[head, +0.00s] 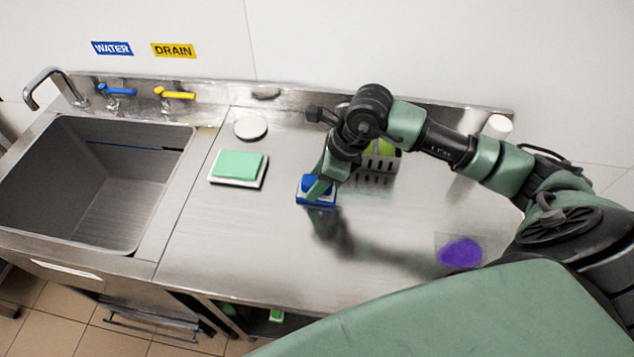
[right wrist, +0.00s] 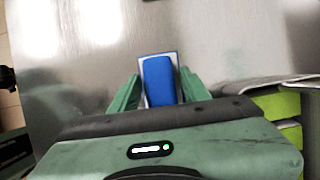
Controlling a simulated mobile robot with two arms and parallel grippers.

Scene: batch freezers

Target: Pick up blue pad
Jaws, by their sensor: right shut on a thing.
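The blue pad (head: 318,201) is on the steel counter near its middle, with a white layer under the blue part. In the right wrist view the blue pad (right wrist: 160,80) lies between the two green fingers. My right gripper (head: 319,188) is shut on the blue pad, reaching down from above; it also shows in the right wrist view (right wrist: 160,92). I cannot tell whether the pad is touching the counter or slightly above it. My left gripper is not in view.
A green pad (head: 238,165) on a white base lies left of the gripper. A round white disc (head: 251,127) lies behind it. A grey basket (head: 380,166) stands behind my right arm. A purple item (head: 460,251) lies at right. The sink (head: 152,214) is at far left.

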